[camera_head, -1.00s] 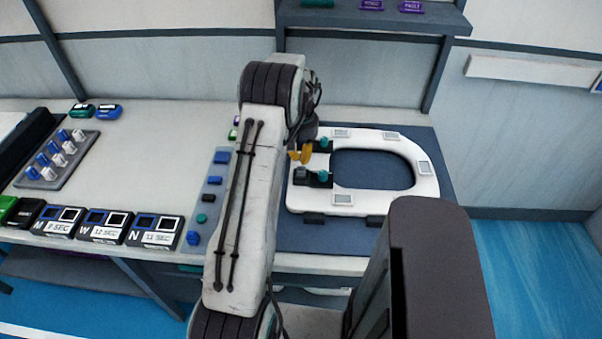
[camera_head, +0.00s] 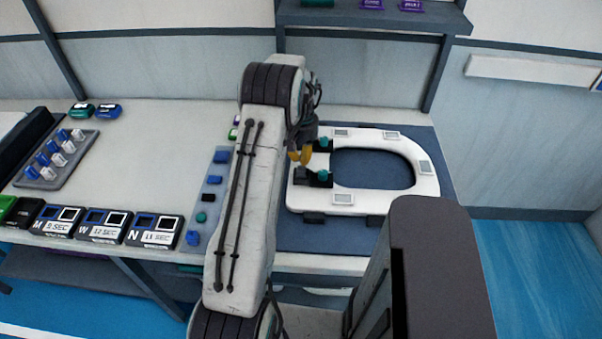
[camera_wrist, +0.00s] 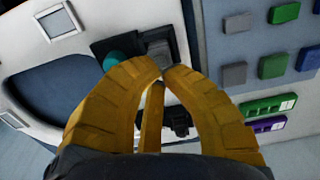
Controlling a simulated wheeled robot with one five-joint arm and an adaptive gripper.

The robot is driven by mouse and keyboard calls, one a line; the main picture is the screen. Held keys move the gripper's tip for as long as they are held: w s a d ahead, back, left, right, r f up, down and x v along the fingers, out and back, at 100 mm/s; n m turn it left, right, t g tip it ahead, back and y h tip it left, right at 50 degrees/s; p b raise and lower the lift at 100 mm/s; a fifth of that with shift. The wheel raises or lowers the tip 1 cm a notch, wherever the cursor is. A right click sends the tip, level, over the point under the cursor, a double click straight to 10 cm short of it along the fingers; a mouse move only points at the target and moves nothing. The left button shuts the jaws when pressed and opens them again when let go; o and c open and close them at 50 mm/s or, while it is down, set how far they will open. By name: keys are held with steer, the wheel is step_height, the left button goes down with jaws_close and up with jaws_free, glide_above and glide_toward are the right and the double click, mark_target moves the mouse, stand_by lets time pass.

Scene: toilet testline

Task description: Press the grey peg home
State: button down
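A grey peg (camera_wrist: 158,46) stands in a dark hinge block (camera_wrist: 108,46) on the white toilet seat (camera_wrist: 82,14) in the wrist view. A teal knob (camera_wrist: 114,62) sits beside it. My gripper (camera_wrist: 163,72) has its yellow fingertips together, right at the peg's near side; I cannot tell whether they touch it. Nothing shows between the tips. In the head view my gripper (camera_head: 300,160) hangs just above the near hinge block (camera_head: 318,179), whose grey peg is partly behind the fingers.
A second hinge block (camera_head: 322,145) lies on the far side of the seat. A grey panel (camera_head: 212,182) with coloured pegs stands left of the seat, partly behind my arm. Timer boxes (camera_head: 100,224) and a peg rack (camera_head: 58,165) are further left.

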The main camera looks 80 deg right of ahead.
mark_target(301, 167)
steer(key=shift+f+b, duration=1.25)
steer(key=shift+f, duration=0.55)
stand_by(0.9)
steer(key=shift+r, duration=0.15)
stand_by(0.3)
steer(key=shift+r+p, duration=2.65)
steer(key=shift+r, duration=1.3)
